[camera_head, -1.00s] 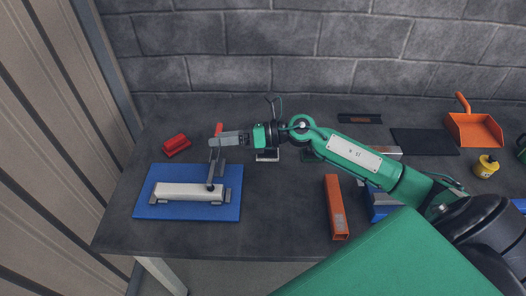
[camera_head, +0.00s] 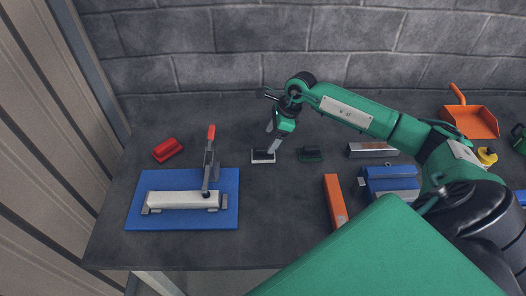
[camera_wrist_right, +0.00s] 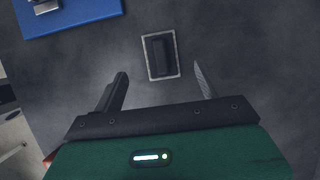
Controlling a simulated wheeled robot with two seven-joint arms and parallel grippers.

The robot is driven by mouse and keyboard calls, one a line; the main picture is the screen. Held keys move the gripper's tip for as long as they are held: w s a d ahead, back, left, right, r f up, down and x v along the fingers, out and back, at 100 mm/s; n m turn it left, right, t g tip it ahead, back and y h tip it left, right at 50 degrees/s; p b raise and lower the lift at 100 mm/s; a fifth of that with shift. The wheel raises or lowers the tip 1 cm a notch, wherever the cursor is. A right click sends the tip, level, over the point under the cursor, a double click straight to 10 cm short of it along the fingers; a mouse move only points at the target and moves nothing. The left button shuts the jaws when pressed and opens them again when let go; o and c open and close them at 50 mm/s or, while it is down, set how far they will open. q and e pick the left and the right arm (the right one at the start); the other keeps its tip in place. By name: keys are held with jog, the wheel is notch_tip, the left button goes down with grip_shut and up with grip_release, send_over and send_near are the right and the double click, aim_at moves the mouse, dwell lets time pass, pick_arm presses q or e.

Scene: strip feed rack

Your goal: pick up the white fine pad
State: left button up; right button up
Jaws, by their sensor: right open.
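The white fine pad (camera_head: 263,160) lies on the dark bench right of the blue mat, a pale plate with a black block grip on top. In the right wrist view the white fine pad (camera_wrist_right: 151,73) lies just ahead of my fingers, its black grip roughly in line with the gap between them. My right gripper (camera_head: 272,136) points down above the pad, open and empty; its two spread fingers also show in the wrist view (camera_wrist_right: 160,73). I cannot tell the exact height above the pad. My left gripper is not in view.
A dark green pad (camera_head: 310,155) sits close right of the white one. Left are a red block (camera_head: 168,150) and a blue mat (camera_head: 232,215) with a clamped pale bar (camera_head: 180,200) and upright red-tipped lever (camera_head: 211,133). An orange bar (camera_head: 335,200) and blue block (camera_head: 390,183) lie right.

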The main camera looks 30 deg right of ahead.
aim_at(264, 148)
jog(key=shift+x, duration=0.8)
jog(key=shift+w+a+f+p, duration=0.1)
jog(key=shift+a+f+p, duration=0.2)
jog(key=shift+f+p, duration=0.3)
jog(key=p+x, duration=0.1)
jog(key=x, duration=0.2)
jog(key=shift+w+f+p, duration=0.1)
jog(key=shift+p, duration=0.2)
jog(key=shift+w+a+f, duration=0.1)
jog(key=shift+a+f, duration=0.05)
jog(key=shift+f, duration=0.25)
jog(key=c, duration=1.1)
